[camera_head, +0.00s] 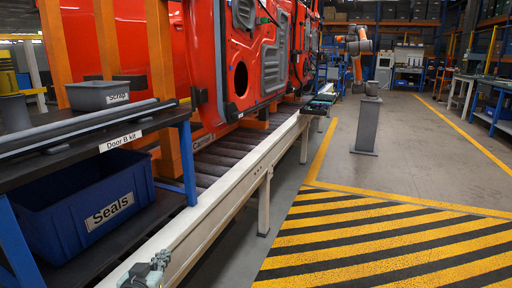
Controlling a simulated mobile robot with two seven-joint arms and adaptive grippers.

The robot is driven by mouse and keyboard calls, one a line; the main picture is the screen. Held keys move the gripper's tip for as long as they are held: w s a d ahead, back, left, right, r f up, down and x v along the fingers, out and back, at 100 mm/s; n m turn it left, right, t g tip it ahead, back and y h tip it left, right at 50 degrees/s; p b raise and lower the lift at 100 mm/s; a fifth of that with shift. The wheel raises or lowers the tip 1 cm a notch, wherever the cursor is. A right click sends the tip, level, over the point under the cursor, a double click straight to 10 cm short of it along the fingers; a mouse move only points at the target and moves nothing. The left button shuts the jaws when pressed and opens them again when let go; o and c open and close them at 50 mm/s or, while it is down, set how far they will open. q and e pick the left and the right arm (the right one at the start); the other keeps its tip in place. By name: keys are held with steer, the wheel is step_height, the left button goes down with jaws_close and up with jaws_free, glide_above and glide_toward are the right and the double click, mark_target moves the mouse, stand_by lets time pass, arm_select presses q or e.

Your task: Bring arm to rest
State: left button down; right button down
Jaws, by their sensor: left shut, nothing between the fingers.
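My left gripper (146,272) shows at the bottom edge of the head view, left of centre. It is a small grey mechanism in front of the cream side rail of the conveyor (207,221). It is shut with nothing held. Most of my left arm is outside the picture. It looks apart from the blue Seals bin (88,205), which is up and to its left. My right gripper and right arm do not show.
A dark shelf labelled Door B kit (120,140) stands at left, with a grey Scrap bin (97,95) on top. A red door (250,60) hangs over the conveyor rollers. A grey pedestal (367,125) stands farther back. The yellow-striped floor (390,240) at right is clear.

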arm_select(q)
steer(key=s+a+f+g, duration=0.1)
steer(key=s+f+g, duration=0.3)
steer(key=s+f, duration=0.3)
steer(key=s+a+f+m+g+y, duration=0.1)
steer(key=s+f+g, duration=0.2)
steer(key=s+f, duration=0.5)
steer(key=s+a+f+m+g, duration=0.1)
steer(key=s+f+g, duration=0.3)
steer(key=s, duration=1.2)
step_height(320, 180, down, 4)
steer(key=shift+s+g+y, duration=0.25)
steer(key=shift+g+y, duration=0.05)
steer(key=shift+y, duration=0.1)
